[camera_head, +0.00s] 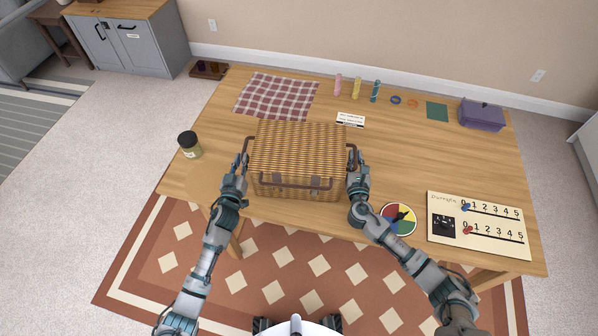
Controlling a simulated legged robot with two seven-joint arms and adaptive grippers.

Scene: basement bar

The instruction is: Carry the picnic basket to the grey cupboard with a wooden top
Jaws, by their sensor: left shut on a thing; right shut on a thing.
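The picnic basket (299,150) is a brown wicker box with a dark front handle, upright at the middle of the wooden table (400,155). My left gripper (243,165) is shut on the handle at the basket's left side. My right gripper (354,164) is shut on the handle at its right side. I cannot tell whether the basket's underside touches the table. The grey cupboard (146,46) with a wooden top (115,9) stands against the wall at the upper left, apart from the table.
A jar (190,145) stands left of the basket. A checked cloth (277,96) lies behind it, near a small white card (350,119). A colour spinner (398,219) and score board (478,224) lie at the right. A purple box (482,115) stands far right. Carpet (95,135) is clear at the left.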

